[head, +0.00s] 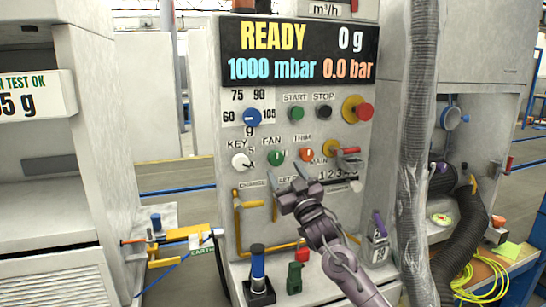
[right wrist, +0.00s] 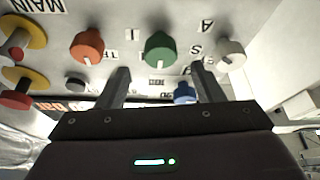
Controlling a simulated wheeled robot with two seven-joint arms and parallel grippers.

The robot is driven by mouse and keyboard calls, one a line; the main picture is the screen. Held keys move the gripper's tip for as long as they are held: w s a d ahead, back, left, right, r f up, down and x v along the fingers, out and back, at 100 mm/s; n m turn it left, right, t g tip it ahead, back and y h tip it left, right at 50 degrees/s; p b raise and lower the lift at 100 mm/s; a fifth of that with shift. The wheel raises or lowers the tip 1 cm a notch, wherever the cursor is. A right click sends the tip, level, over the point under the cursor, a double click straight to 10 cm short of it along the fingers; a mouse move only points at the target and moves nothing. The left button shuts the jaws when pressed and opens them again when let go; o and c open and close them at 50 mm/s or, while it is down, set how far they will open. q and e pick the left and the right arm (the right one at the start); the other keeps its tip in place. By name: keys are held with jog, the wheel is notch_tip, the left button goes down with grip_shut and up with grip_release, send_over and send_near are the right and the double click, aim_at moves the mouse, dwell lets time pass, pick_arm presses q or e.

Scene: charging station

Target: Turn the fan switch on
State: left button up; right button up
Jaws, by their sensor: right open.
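The fan switch is a green knob (head: 276,157) under the label FAN on the panel of the charging station. In the right wrist view, which shows the panel upside down, the green knob (right wrist: 160,48) has a small pale mark; I cannot tell its setting. My right gripper (head: 288,175) is open and empty, just below the knob in the head view. In the right wrist view, the fingers of my right gripper (right wrist: 161,80) stand apart on either side of the knob's line, with the knob beyond their tips. They appear clear of it. My left gripper is not in view.
The orange-red TRIM knob (head: 305,154) and white KEY knob (head: 241,160) flank the fan switch. A blue knob (head: 252,117) and the green START button (head: 297,113) are above. The red-and-yellow MAIN switch (head: 347,159) and a thick grey hose (head: 415,150) are to the right.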

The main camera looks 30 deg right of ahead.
aim_at(278, 161)
jog(key=x, duration=0.5)
jog(key=shift+w+r+p, duration=0.1)
jog(key=shift+w+p, duration=0.3)
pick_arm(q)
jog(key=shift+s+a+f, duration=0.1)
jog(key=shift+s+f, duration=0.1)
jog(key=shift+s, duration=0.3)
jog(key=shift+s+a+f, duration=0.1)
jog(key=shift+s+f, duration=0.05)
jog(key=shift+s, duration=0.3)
pick_arm(e)
jog(key=shift+w+d+r, duration=0.1)
jog(key=shift+w, duration=0.3)
jog(key=c, duration=1)
